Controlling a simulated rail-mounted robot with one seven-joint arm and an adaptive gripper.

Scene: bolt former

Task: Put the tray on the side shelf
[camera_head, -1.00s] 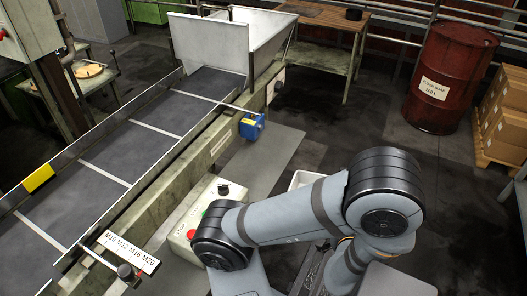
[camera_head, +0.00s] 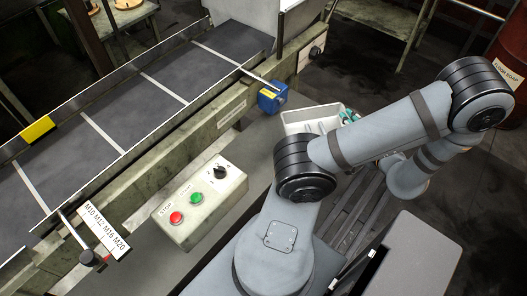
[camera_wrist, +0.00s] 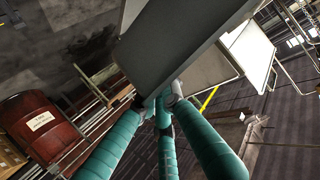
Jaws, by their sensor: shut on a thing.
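The tray (camera_head: 300,116) is a shallow white-grey bin in the head view, right of the blue box on the conveyor side and partly hidden behind my arm. My gripper (camera_head: 348,116) has teal fingers at the tray's right end. In the wrist view the teal fingers of my gripper (camera_wrist: 162,100) are closed on the edge of the tray (camera_wrist: 165,50), which fills the top middle as a grey slab. I cannot tell for sure which surface is the side shelf; a flat grey surface (camera_head: 258,145) lies beside the conveyor.
The conveyor (camera_head: 135,105) runs along the left. A control box (camera_head: 200,205) with red and green buttons and a blue box (camera_head: 271,97) are beside it. A red drum (camera_wrist: 38,125) stands on the floor. A table (camera_head: 385,14) is at the back.

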